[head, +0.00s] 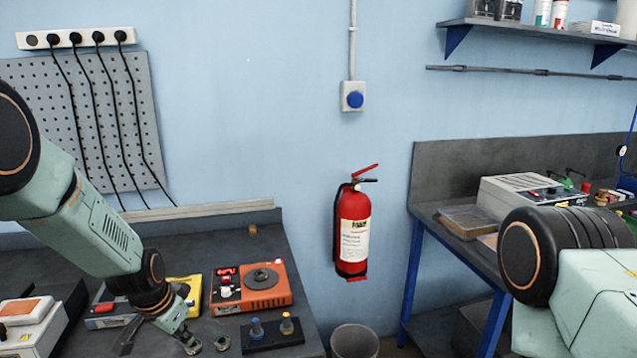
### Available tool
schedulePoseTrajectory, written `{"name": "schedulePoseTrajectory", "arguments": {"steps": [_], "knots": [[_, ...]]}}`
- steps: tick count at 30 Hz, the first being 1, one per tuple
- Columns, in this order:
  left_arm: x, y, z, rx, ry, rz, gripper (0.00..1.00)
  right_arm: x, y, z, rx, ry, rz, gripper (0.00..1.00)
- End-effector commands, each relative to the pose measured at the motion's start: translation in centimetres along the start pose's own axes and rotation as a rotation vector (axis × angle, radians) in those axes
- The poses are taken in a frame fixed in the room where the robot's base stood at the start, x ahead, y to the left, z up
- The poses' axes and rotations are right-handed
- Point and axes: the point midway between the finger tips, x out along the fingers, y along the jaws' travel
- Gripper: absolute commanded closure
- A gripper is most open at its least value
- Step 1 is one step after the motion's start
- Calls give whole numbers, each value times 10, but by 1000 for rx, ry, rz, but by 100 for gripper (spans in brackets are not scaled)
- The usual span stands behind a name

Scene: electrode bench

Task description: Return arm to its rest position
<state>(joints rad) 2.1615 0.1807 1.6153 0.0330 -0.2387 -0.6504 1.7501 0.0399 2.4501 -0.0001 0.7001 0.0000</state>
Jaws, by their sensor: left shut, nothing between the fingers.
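My left arm comes in from the left, and its gripper (189,342) points down over the front of the dark left bench (222,240). It is shut and empty. It hangs in front of a yellow device (192,290) and partly hides it. A small round grey piece (222,343) lies just right of the fingertips. My right arm shows only as links at the lower right, and its gripper is outside the picture.
An orange stirrer unit (262,301) and a black holder (286,343) with blue-topped and yellow-topped pieces stand right of the gripper. A red fire extinguisher (352,240) hangs on the wall. A grey bin (354,341) stands between the benches. The right bench carries a beige instrument (522,190).

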Motion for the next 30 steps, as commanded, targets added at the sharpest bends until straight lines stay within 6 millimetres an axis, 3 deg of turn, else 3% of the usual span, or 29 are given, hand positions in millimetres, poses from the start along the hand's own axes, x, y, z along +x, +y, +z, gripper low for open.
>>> {"name": "schedulePoseTrajectory", "arguments": {"steps": [5,9,15,24,27,30], "knots": [[44,30,48,-174,29,-38,100,20,0,0,0,0,0,60],[93,72,117,-326,29,-51,100,51,0,0,0,0,0,60],[138,132,220,-472,-20,-48,100,94,1,0,0,0,0,60],[169,210,360,-511,-210,-10,100,154,1,0,0,0,0,60],[176,226,391,-499,-276,5,100,169,1,0,0,0,0,60],[185,232,404,-492,-303,10,100,177,1,0,0,0,0,60]]}}
